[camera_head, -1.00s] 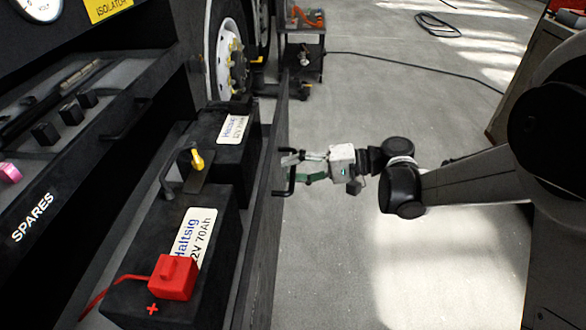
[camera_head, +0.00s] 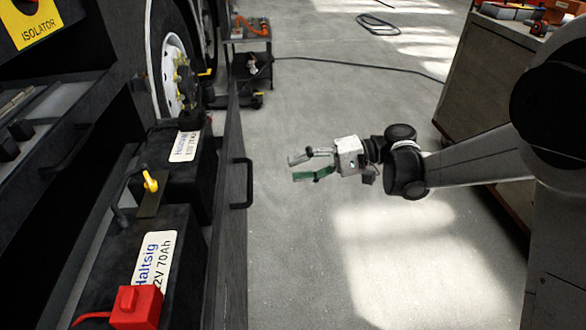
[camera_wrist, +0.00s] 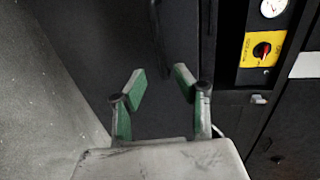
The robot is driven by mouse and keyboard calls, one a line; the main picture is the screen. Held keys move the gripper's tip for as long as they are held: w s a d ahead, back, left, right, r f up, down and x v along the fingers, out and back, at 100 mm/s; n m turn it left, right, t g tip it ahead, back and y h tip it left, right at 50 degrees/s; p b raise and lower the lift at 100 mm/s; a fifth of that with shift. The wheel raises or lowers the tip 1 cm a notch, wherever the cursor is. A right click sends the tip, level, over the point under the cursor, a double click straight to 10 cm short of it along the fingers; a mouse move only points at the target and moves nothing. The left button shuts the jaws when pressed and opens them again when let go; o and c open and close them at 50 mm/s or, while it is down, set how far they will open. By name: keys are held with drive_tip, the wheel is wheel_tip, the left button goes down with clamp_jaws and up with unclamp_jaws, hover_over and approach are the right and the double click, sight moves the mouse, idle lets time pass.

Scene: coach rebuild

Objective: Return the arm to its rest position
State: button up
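My gripper (camera_head: 303,167) is open and empty, held out over the grey floor at the end of my arm. It is to the right of the black handle (camera_head: 242,183) on the battery tray's front panel (camera_head: 234,230), with a clear gap between them. In the wrist view my gripper (camera_wrist: 160,82) shows its two green-padded fingers spread apart, with nothing between them and a dark panel behind.
Two black batteries sit on the tray: a near one (camera_head: 112,245) with a red terminal cover (camera_head: 137,307) and a far one (camera_head: 197,172). A trolley (camera_head: 250,55) and a workbench (camera_head: 470,85) stand farther back. The floor around my gripper is clear.

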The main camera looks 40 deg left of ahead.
idle(0.4)
drive_tip(key=w+d+r+m+t+h, duration=0.1)
drive_tip(key=d+r+m+t, duration=0.15)
drive_tip(key=d, duration=0.45)
drive_tip(key=w+d+r+m+t+h, duration=0.15)
drive_tip(key=d+t, duration=0.25)
drive_tip(key=d, duration=0.4)
drive_tip(key=d+r+m+t+h, duration=0.1)
drive_tip(key=d+r+m+t, duration=0.2)
drive_tip(key=d, duration=0.4)
drive_tip(key=s+d+f+t+h, duration=0.1)
drive_tip(key=s+d+t+h, duration=0.25)
drive_tip(key=d, duration=0.65)
drive_tip(key=s+d+m+t+h, duration=0.15)
drive_tip(key=s+d, duration=0.25)
drive_tip(key=d, duration=0.6)
drive_tip(key=s+d+f+t+h, duration=0.1)
drive_tip(key=s+d+t+h, duration=0.2)
drive_tip(key=d, duration=0.6)
wheel_tip(320, 180, up, 14)
drive_tip(key=p, duration=1.3)
drive_tip(key=shift+f+p, duration=0.15)
drive_tip(key=shift+p, duration=0.2)
